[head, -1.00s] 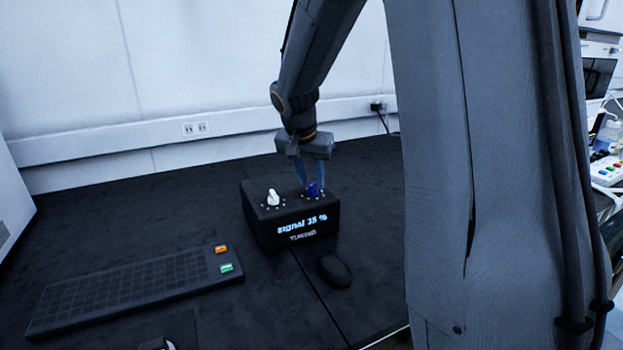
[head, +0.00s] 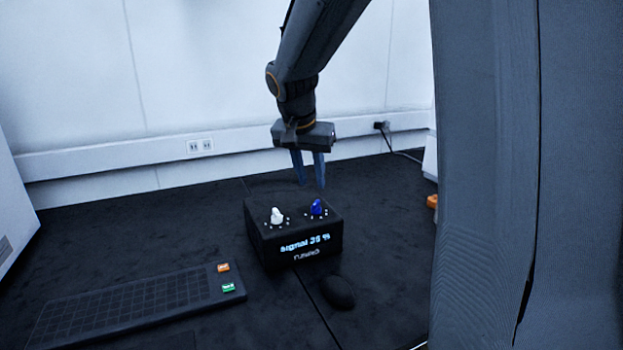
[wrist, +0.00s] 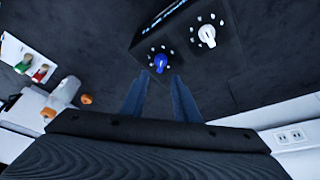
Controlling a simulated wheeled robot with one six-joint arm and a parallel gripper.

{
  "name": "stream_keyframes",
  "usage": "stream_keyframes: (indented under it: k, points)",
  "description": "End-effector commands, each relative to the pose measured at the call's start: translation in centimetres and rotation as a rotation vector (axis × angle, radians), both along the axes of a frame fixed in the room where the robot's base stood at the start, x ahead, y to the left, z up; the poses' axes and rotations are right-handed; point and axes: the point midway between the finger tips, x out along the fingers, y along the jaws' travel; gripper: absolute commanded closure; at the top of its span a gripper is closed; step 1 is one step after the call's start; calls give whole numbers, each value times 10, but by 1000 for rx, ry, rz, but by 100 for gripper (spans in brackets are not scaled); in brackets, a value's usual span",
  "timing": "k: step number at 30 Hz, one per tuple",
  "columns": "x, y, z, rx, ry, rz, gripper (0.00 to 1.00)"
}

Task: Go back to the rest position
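My gripper (head: 312,186) is above the black control box (head: 290,257), with its two blue fingers apart and nothing between them.
A black keyboard (head: 130,308) with an orange and a green key lies front left, and a dark mouse (head: 337,292) lies before the box. Wall sockets (head: 200,146) are behind. An orange object (head: 432,201) stands at right. The dark bench left of the box is clear.

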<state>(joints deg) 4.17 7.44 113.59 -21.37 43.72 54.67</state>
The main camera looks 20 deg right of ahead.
Motion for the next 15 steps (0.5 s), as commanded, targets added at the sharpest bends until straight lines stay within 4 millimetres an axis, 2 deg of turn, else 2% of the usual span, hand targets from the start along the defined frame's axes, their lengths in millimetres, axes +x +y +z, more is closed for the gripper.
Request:
stream_keyframes:
  k: [7,9,11,14,15]
  points:
    - [-1,0,-1,0,1,2,72]
    - [-6,4,-4,4,14,21,72]
    - [-19,10,-11,10,41,62,72]
    - [-56,31,-31,34,115,187,72]
    - [-76,40,-40,47,150,251,72]
